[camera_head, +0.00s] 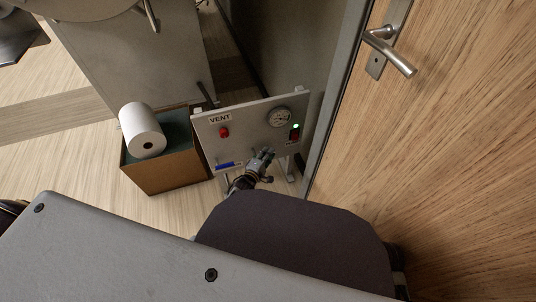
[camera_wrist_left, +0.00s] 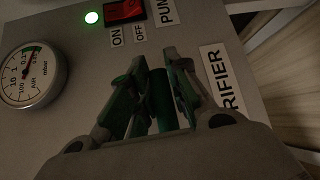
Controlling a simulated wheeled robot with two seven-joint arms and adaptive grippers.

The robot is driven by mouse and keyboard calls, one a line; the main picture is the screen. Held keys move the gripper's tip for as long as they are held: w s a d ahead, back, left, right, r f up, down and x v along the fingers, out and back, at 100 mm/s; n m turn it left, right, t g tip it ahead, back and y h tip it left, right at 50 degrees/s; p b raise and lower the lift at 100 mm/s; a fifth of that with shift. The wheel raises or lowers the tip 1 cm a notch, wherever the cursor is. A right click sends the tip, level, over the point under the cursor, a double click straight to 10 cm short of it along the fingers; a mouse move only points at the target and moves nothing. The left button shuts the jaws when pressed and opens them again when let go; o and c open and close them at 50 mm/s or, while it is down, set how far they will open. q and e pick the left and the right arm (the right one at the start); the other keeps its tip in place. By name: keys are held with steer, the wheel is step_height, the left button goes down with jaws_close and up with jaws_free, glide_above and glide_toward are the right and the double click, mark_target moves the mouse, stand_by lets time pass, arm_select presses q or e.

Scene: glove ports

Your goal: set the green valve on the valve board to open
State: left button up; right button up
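The valve board (camera_head: 246,140) is a pale upright panel beside the door. My left gripper (camera_head: 266,155) is at its lower right part and hides most of the green valve in the head view. In the left wrist view the green valve's handle (camera_wrist_left: 161,100) stands between the fingers of my left gripper (camera_wrist_left: 157,72), roughly in line with them. The fingertips lie close on both sides of it; I cannot tell whether they press on it. The handle's pivot and marks are hidden. My right gripper is not in view.
The board also carries a red knob (camera_head: 224,132) under VENT, a blue handle (camera_head: 225,165), a gauge (camera_head: 279,118) and a red switch (camera_head: 294,135) with a lit green lamp. A box (camera_head: 165,175) with a white roll (camera_head: 142,130) stands left. A wooden door (camera_head: 460,130) bounds the right.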

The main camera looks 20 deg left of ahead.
arm_select(q)
jaws_close()
